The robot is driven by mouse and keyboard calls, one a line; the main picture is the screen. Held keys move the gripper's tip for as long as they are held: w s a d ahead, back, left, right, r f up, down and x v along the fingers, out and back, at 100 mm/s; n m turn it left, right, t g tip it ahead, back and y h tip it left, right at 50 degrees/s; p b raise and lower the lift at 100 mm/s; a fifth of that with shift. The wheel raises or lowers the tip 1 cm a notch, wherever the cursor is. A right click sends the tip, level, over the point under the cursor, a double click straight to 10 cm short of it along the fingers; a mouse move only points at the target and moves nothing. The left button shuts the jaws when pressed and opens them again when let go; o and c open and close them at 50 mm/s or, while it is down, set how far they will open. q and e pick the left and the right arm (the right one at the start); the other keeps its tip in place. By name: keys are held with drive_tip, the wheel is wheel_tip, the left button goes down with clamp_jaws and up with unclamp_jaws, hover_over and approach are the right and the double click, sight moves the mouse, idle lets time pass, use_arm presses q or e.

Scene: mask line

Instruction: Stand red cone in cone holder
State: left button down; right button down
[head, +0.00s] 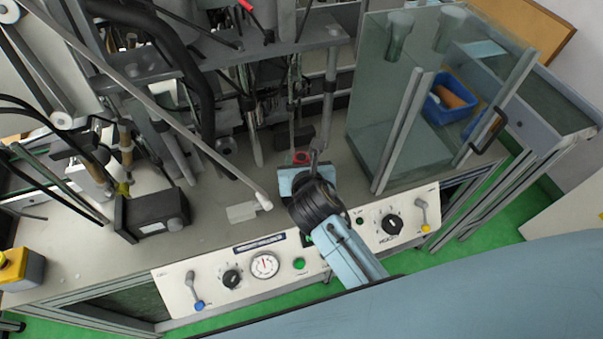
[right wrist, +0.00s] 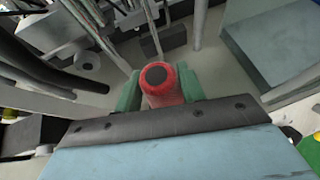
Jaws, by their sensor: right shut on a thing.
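The red cone (right wrist: 162,84) is between the green fingers of my right gripper (head: 301,162), which is shut on it. In the right wrist view its round end with a dark centre faces the camera. In the head view only a small red part of the cone (head: 301,156) shows beyond the gripper, above the bench's front part. I cannot tell whether the cone touches anything below it. I cannot make out the cone holder for certain in either view. My left gripper does not show.
Metal posts and rods (head: 255,135) of the machine stand close beyond the gripper. A clear-walled enclosure (head: 365,135) is on the right. A black box (head: 152,212) sits at left. A control panel (head: 265,265) with knobs runs along the front. Some grey bench top (head: 225,185) is bare.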

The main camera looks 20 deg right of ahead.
drive_tip(key=shift+f+b, duration=0.35)
drive_tip(key=shift+f, duration=1.6)
drive_tip(key=c, duration=0.9)
unclamp_jaws()
drive_tip(key=shift+o, duration=0.2)
drive_tip(key=shift+s+r, duration=0.3)
drive_tip(key=p+v, duration=0.1)
drive_tip(key=v, duration=1)
drive_tip(key=shift+s, duration=0.15)
